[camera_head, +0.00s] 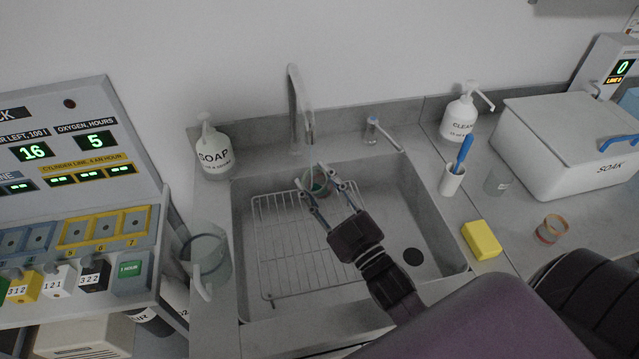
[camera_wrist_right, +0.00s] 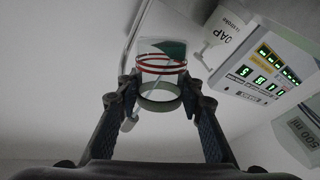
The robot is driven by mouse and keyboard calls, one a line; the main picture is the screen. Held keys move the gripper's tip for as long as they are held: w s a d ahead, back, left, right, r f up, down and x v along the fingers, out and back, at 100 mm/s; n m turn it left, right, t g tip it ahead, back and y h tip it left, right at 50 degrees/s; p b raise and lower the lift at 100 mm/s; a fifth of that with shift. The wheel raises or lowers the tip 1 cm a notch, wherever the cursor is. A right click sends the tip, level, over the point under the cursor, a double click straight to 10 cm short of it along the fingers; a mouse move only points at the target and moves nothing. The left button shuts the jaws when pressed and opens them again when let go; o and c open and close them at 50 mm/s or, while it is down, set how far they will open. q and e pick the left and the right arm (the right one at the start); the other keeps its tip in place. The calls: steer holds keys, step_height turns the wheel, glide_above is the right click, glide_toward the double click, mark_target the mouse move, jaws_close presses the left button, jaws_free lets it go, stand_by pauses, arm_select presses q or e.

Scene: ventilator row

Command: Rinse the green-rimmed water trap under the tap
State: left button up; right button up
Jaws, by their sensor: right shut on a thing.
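My right gripper (camera_head: 329,192) reaches into the sink (camera_head: 362,200), its fingers shut on the small clear water trap (camera_head: 315,180). Green shows inside the trap's mouth in the head view. In the right wrist view the trap (camera_wrist_right: 160,72) sits between the fingertips (camera_wrist_right: 160,98), with red rings, a dark green patch and a dull grey-green rim. The tap (camera_head: 300,105) stands behind the sink, its spout above the trap. A thin pale streak, seemingly water, runs from the spout down to the trap. My left gripper is not in view.
A wire rack (camera_head: 290,240) covers the sink's left part. A soap bottle (camera_head: 214,150), jug (camera_head: 205,255), yellow sponge (camera_head: 481,240), brush cup (camera_head: 452,180), cleaner bottle (camera_head: 460,118), orange-rimmed cup (camera_head: 551,229) and white soak box (camera_head: 570,140) stand around it.

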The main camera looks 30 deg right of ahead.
steer(key=shift+d, duration=0.2)
stand_by(0.5)
steer(key=shift+d, duration=0.45)
steer(key=shift+a, duration=0.15)
steer(key=shift+a+p, duration=0.3)
steer(key=shift+a, duration=0.2)
steer(key=shift+r+p+v, duration=0.25)
steer(key=shift+v, duration=1.05)
steer(key=shift+r+p+v, duration=0.25)
steer(key=shift+p+v, duration=0.05)
steer(key=shift+v, duration=1.05)
steer(key=shift+r+p+v, duration=0.25)
steer(key=shift+v, duration=1.05)
steer(key=shift+s+d, duration=0.1)
steer(key=shift+s, duration=0.05)
